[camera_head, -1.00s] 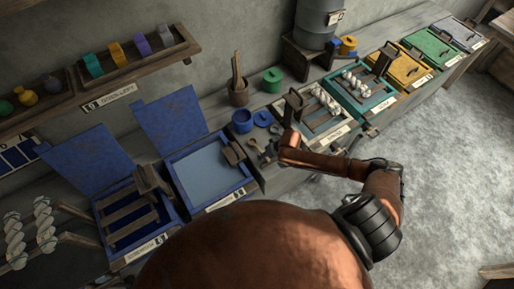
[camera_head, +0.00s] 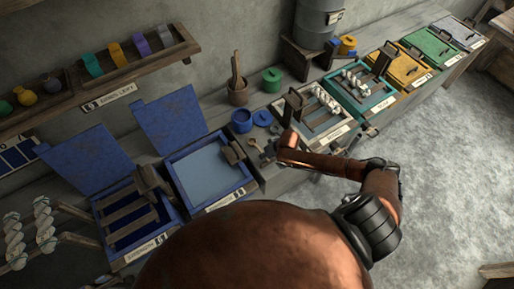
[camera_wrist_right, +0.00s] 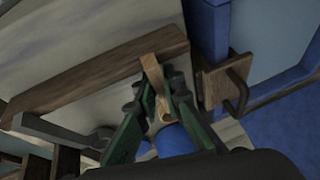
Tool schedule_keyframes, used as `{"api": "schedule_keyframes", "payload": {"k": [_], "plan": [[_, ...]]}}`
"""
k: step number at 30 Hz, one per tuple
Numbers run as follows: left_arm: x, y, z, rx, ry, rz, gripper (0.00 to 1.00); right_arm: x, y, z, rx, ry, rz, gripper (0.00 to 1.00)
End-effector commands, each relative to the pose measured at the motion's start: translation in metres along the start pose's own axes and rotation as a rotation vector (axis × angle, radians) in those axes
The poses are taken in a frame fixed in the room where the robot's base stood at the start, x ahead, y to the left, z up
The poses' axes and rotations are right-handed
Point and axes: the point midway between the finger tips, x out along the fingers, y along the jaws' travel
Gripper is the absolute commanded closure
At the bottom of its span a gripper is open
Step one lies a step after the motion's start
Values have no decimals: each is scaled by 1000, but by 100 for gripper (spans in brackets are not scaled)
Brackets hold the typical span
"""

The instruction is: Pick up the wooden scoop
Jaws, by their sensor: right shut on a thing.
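The wooden scoop (camera_head: 253,143) is small and light brown, on the grey bench near the blue pot in the head view. My right gripper (camera_head: 266,154) is at it, small and dark there. In the right wrist view, the green fingers of my right gripper (camera_wrist_right: 163,103) are closed around the pale wooden handle of the scoop (camera_wrist_right: 152,70). The fingers and the wrist hide part of the scoop. I cannot tell whether it is clear of the bench. My left gripper is in neither view.
A blue pot (camera_head: 241,121) and a blue lid (camera_head: 262,118) stand close behind the scoop. An open blue box (camera_head: 172,180) is to the left, with a wooden block handle (camera_head: 232,152). A tray with white twisted yarn (camera_head: 346,123) is to the right.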

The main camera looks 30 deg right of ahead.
Motion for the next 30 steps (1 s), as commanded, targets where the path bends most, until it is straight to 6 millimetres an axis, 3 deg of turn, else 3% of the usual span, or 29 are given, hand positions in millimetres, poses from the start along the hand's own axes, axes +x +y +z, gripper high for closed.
{"api": "schedule_keyframes", "payload": {"k": [8,15,23,30], "plan": [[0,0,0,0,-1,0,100,-3,-1,-2,0,1,0,100],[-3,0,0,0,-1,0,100,-31,-7,-14,-2,3,-1,100],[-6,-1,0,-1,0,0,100,-93,-50,5,-3,1,-5,100],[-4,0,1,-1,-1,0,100,-124,-89,39,-1,-1,-4,100]]}}
